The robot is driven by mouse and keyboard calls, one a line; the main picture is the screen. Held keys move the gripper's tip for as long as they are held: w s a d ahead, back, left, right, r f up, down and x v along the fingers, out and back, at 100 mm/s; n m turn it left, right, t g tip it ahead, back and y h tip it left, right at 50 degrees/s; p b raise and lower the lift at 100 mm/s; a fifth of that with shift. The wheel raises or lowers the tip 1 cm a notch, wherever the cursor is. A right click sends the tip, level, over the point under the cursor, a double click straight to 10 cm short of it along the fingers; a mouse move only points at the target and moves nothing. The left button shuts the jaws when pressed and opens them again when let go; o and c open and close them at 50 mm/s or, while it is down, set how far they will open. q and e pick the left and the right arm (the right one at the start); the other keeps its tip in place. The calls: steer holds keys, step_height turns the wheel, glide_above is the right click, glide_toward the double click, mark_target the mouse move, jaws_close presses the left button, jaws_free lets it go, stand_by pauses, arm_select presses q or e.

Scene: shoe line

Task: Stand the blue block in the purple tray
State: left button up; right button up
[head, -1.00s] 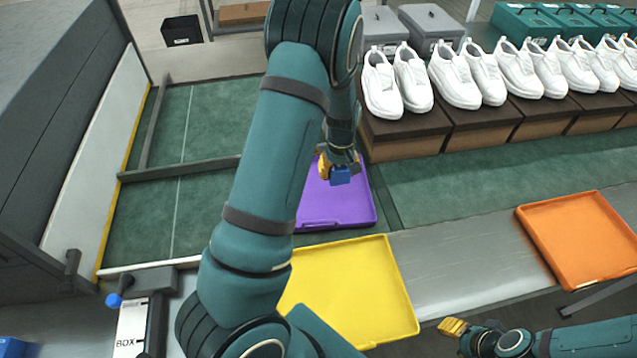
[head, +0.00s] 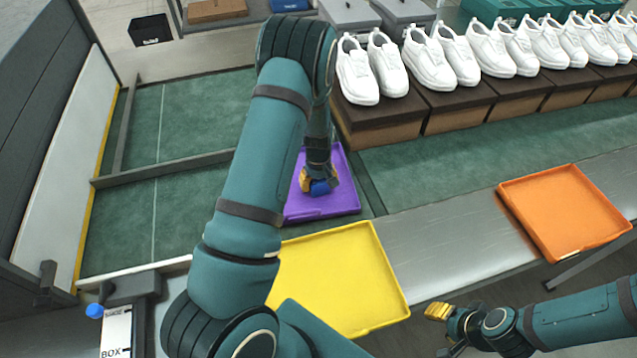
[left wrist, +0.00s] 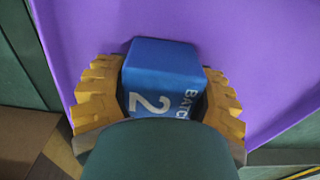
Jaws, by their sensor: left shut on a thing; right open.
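The blue block (head: 320,188) is between the yellow fingers of my left gripper (head: 319,183), over the purple tray (head: 335,208). In the left wrist view the block (left wrist: 160,68) shows "BATCH 2" markings, with a yellow finger on each side of it and the purple tray floor (left wrist: 240,40) behind. My left gripper is shut on the block. I cannot tell whether the block touches the tray floor. My right gripper (head: 437,325) is open and empty at the lower right, away from the trays.
A yellow tray (head: 390,270) lies in front of the purple tray. An orange tray (head: 575,195) is at the right. White shoes (head: 430,60) stand on brown boxes (head: 455,110) behind. A grey rail (head: 165,168) crosses the green belt at the left.

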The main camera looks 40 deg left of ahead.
arm_select(q)
steer(key=shift+f, duration=0.1)
steer(key=o, duration=1.3)
steer(key=shift+o, duration=0.2)
steer(key=shift+r, duration=0.5)
step_height(320, 180, up, 11)
steer(key=shift+r+p, duration=0.15)
steer(key=shift+p, duration=0.9)
steer(key=shift+s, duration=0.1)
